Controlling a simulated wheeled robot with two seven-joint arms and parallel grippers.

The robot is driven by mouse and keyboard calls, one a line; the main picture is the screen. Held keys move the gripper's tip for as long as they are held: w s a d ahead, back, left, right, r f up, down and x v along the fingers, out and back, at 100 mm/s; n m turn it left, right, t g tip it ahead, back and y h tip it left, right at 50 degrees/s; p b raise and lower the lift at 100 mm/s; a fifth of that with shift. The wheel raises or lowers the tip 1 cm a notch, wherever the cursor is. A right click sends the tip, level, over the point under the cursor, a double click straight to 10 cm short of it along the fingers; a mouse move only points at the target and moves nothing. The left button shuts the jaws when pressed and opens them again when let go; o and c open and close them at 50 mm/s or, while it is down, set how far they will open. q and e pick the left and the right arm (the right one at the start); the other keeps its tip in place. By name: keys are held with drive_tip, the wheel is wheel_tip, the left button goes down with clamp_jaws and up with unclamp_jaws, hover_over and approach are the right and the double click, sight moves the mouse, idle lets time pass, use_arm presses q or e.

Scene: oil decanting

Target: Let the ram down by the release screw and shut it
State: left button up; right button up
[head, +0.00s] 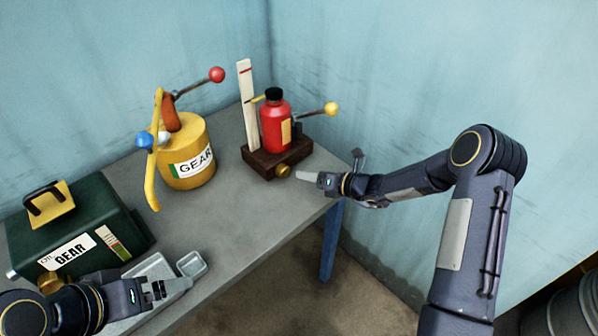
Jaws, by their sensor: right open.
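A red bottle-shaped ram (275,128) with a black cap stands upright on a dark brown base block (262,164) near the table's right end. A brass release screw (283,171) sticks out of the block's front. A lever with a yellow ball (331,109) points right from the ram's side. My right gripper (328,166) is open and empty just right of the screw; its pale finger is close to the screw, and I cannot tell whether they touch. My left gripper (160,290) is over the tray at lower left; its jaw gap is unclear.
A white upright scale (247,105) with red marks stands behind the block. A yellow GEAR can (184,150) with a red-knobbed lever stands left of it. A green GEAR box (70,232) and a grey tray (192,264) are at lower left. Bare table (235,215) lies between.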

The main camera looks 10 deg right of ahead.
sight(286, 172)
drive_tip(key=p+x, duration=0.1)
drive_tip(key=x, duration=0.6)
drive_tip(key=shift+w+a+f, duration=0.2)
drive_tip(key=shift+w+f, duration=0.05)
drive_tip(key=c, duration=0.7)
drive_tip(key=shift+f, duration=0.1)
drive_tip(key=n+h+b, duration=0.1)
drive_tip(key=b, duration=0.4)
drive_tip(key=n+t+h+b, duration=0.1)
drive_tip(key=b, duration=0.4)
drive_tip(key=n+b, duration=0.2)
drive_tip(key=b, duration=0.4)
drive_tip(key=shift+s+a+h, duration=0.2)
drive_tip(key=shift+a+h, duration=0.1)
drive_tip(key=shift+h, duration=0.1)
drive_tip(key=shift+r+n+t+b, duration=0.2)
drive_tip(key=shift+n+t+b, duration=0.1)
drive_tip(key=shift+b, duration=0.35)
drive_tip(key=o, duration=0.7)
